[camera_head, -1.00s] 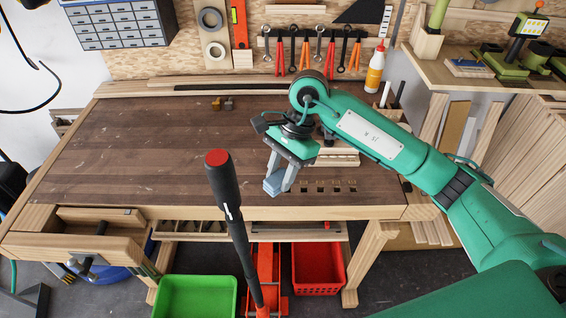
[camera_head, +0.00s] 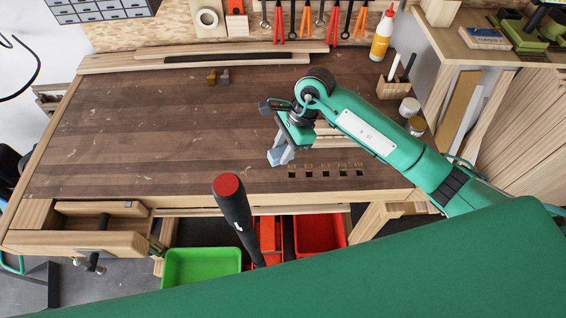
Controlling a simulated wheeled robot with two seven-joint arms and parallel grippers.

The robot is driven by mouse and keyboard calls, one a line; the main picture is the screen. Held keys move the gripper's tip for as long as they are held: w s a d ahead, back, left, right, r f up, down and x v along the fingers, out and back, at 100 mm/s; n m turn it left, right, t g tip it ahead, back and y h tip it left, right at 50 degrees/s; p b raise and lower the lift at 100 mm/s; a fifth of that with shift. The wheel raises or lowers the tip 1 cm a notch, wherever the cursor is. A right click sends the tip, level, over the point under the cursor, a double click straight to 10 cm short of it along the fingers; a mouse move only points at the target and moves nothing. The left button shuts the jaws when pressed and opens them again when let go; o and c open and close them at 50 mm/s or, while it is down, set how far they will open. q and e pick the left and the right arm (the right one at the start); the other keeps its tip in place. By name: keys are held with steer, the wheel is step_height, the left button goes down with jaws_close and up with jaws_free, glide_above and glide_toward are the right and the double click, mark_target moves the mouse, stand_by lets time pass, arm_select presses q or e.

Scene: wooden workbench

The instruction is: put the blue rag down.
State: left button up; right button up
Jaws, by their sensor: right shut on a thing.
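My right gripper (camera_head: 281,157) hangs above the front right part of the workbench (camera_head: 150,140), its jaws pointing down. It is shut on a small pale blue-grey piece, the blue rag (camera_head: 275,156), of which only a little shows at the fingertips. Whether the rag touches the bench top is hard to tell. My left gripper is not in view.
Small dark slots (camera_head: 325,171) line the bench front, right of the gripper. Small brown blocks (camera_head: 212,77) lie at the back. The left and middle bench top is clear. A green bin (camera_head: 200,268) and a red bin (camera_head: 318,235) sit below the front edge.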

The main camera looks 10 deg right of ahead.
step_height(320, 180, down, 4)
steer(key=shift+f+p, duration=0.15)
steer(key=shift+p, duration=0.3)
step_height(320, 180, down, 4)
steer(key=shift+f+p, duration=0.25)
steer(key=shift+p, duration=0.4)
steer(key=shift+f, duration=0.3)
steer(key=o, duration=1)
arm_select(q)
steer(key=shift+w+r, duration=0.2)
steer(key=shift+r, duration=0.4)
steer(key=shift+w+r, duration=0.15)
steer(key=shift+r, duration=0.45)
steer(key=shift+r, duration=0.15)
arm_select(e)
steer(key=shift+r, duration=0.15)
